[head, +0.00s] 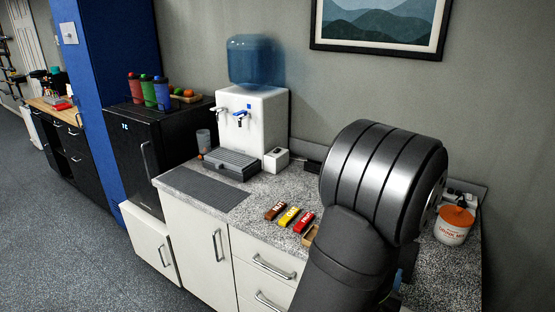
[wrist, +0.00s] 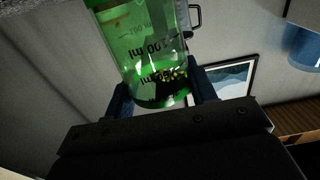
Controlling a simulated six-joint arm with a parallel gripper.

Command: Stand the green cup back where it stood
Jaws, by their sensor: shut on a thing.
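The green cup (wrist: 145,45) shows in the wrist view as a see-through green vessel with dark ml markings. My gripper (wrist: 160,90) is shut on it, with one finger on each side near the end closest to the camera. Dark and yellow patches show through that end; I cannot tell what they are. The cup's far end is cut off by the picture's top edge, so I cannot tell whether it touches anything.
The speckled worktop (head: 190,180) bears a white water dispenser (head: 262,115), a clear cup (head: 203,140), several coloured bars (head: 289,216) and an orange-lidded tub (head: 453,224). Red, green and blue bottles (head: 147,91) stand on the black fridge (head: 122,133).

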